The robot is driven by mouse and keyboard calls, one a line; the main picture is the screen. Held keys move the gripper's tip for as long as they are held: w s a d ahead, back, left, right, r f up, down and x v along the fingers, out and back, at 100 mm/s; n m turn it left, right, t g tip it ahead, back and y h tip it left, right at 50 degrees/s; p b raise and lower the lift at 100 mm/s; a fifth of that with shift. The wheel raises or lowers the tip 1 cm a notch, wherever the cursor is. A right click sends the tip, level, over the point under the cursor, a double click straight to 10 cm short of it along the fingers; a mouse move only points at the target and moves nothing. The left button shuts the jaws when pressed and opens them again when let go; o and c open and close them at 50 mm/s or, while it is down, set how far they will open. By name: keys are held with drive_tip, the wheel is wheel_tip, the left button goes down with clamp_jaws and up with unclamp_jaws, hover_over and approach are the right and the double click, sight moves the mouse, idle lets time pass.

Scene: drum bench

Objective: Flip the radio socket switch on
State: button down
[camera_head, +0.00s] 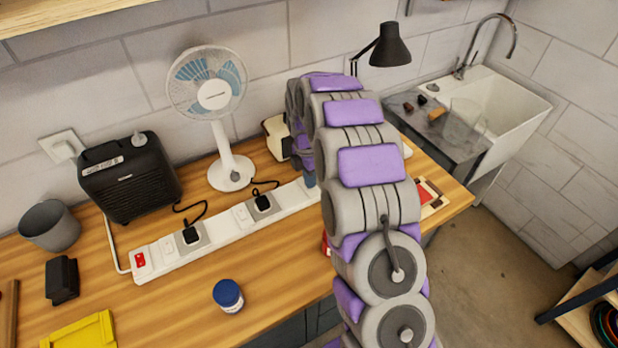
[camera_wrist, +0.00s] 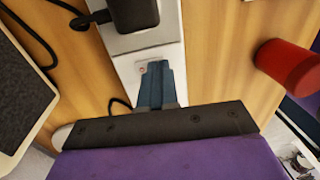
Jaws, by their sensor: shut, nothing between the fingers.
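A long white power strip (camera_head: 215,237) lies across the wooden bench, with a red switch (camera_head: 141,260) at its left end. Two black plugs (camera_head: 192,236) (camera_head: 263,203) sit in it. In the wrist view, a black plug (camera_wrist: 132,14) is in the strip (camera_wrist: 168,55), and a small switch with a reddish mark (camera_wrist: 141,69) lies right at my fingertips. My gripper (camera_wrist: 155,72) is shut and empty over the strip; I cannot tell whether it touches the switch. A cream and dark box (camera_head: 277,138), possibly the radio, stands behind the strip, partly hidden by my arm; its dark grille (camera_wrist: 18,100) shows in the wrist view.
A white fan (camera_head: 231,172) and black box (camera_head: 127,178) stand behind the strip. A red cylinder (camera_wrist: 287,65) stands beside the strip. A blue-lidded jar (camera_head: 228,295), grey cup (camera_head: 49,226) and yellow tray (camera_head: 80,334) are in front and left. A black lamp (camera_head: 390,46) and sink (camera_head: 512,105) are right.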

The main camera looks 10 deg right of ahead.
drive_tip(key=shift+s, duration=0.1)
drive_tip(key=shift+s+d+f+t+y, duration=0.2)
drive_tip(key=shift+s+f+t+y, duration=0.3)
drive_tip(key=shift+t, duration=0.8)
drive_tip(key=shift+s+f, duration=0.2)
drive_tip(key=shift+s, duration=0.05)
drive_tip(key=shift+s+f, duration=0.1)
drive_tip(key=shift+f, duration=0.05)
drive_tip(key=shift+a+p, duration=0.1)
drive_tip(key=shift+p, duration=0.2)
drive_tip(key=shift+w+a+r+t, duration=0.1)
drive_tip(key=shift+w+r+t, duration=0.25)
drive_tip(key=shift+w, duration=0.35)
